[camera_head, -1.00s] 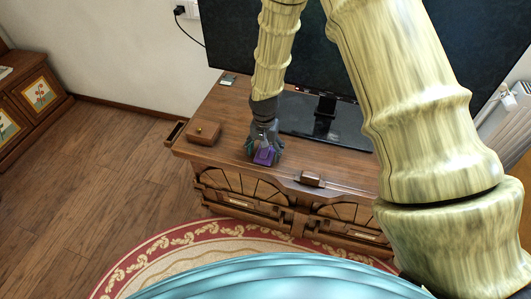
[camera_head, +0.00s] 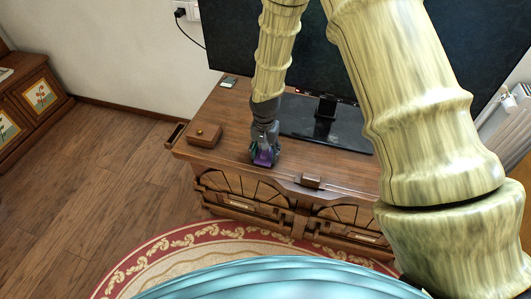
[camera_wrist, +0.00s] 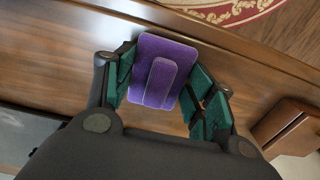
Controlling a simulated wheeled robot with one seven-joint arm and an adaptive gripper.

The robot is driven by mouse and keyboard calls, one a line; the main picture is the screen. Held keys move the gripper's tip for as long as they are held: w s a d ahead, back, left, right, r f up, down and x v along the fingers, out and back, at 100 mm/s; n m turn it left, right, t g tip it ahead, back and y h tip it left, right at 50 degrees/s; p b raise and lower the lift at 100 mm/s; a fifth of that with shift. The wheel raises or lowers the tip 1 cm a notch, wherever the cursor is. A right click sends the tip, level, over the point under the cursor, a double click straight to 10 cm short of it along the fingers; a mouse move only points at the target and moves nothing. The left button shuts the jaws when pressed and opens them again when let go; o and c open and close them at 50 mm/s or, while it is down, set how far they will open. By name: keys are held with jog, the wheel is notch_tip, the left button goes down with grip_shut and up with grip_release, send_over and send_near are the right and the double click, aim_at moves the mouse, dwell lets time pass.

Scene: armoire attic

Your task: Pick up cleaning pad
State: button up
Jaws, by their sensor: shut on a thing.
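The cleaning pad (camera_wrist: 162,68) is a flat purple pad with a raised purple strip on its face. In the wrist view it sits between the green-lined fingers of my gripper (camera_wrist: 160,88), which are shut on it. In the head view the purple pad (camera_head: 264,157) shows at the tip of my gripper (camera_head: 264,153), over the front part of the wooden TV cabinet top (camera_head: 225,115). I cannot tell whether the pad touches the cabinet top.
A small brown box (camera_head: 204,136) lies left of my gripper, and another brown block (camera_head: 311,182) lies right, near the front edge. The TV (camera_head: 340,50) stands behind on a dark base (camera_head: 345,125). A small device (camera_head: 229,82) lies at the back left.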

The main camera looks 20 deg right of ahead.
aim_at(265, 152)
notch_tip(265, 152, up, 3)
jog(key=shift+s+r, duration=0.1)
jog(key=shift+s, duration=0.05)
jog(key=s+a, duration=0.2)
jog(key=s, duration=0.5)
jog(key=s+a+r, duration=0.1)
jog(key=s, duration=0.7)
jog(key=shift+s+a+b, duration=0.15)
jog(key=shift+a+b, duration=0.15)
jog(key=shift+a, duration=0.05)
jog(key=shift+r, duration=0.1)
